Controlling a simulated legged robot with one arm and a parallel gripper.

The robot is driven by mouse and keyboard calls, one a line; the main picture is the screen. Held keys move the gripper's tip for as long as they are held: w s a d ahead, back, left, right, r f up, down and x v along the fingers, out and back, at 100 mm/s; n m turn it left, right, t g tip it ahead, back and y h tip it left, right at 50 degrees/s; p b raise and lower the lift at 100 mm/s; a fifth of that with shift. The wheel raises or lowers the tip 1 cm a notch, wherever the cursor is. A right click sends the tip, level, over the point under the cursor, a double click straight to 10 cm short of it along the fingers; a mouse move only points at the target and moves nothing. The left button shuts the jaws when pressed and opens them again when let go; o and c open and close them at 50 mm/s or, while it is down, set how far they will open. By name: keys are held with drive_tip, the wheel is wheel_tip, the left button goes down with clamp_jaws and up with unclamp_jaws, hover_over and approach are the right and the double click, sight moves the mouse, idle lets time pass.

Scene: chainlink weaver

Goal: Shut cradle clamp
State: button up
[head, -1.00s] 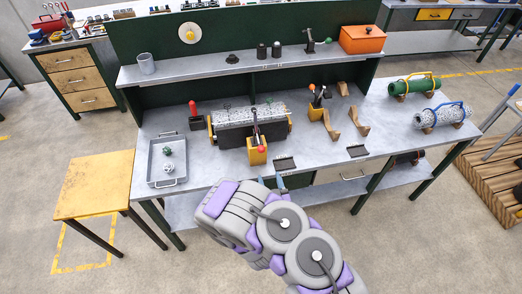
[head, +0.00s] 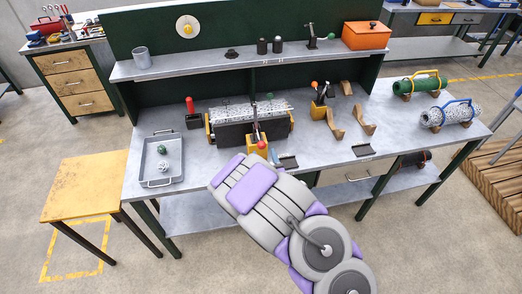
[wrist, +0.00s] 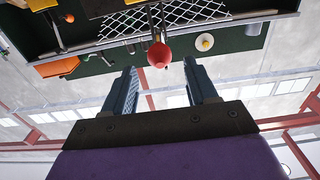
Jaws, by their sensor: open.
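The cradle (head: 235,131) is a dark trough with yellow ends, standing at the middle of the bench. A speckled wire-mesh roll (head: 235,111) lies in it. At its front is a yellow clamp block (head: 252,144) with a lever and a red knob (head: 262,145). In the wrist view the red knob (wrist: 160,55) shows between and beyond my fingertips, with the mesh (wrist: 185,14) behind it. My gripper (wrist: 160,78) is open and empty, apart from the knob. I cannot tell whether the clamp is shut.
A grey tray (head: 160,183) with small parts is at left. A red-handled tool (head: 191,113) stands left of the cradle. Dark pads (head: 288,162) lie in front. A shelf (head: 210,66) runs above.

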sight(262, 148)
drive_tip(key=shift+x, duration=3.05)
drive_tip(key=shift+c, duration=0.5)
clamp_jaws()
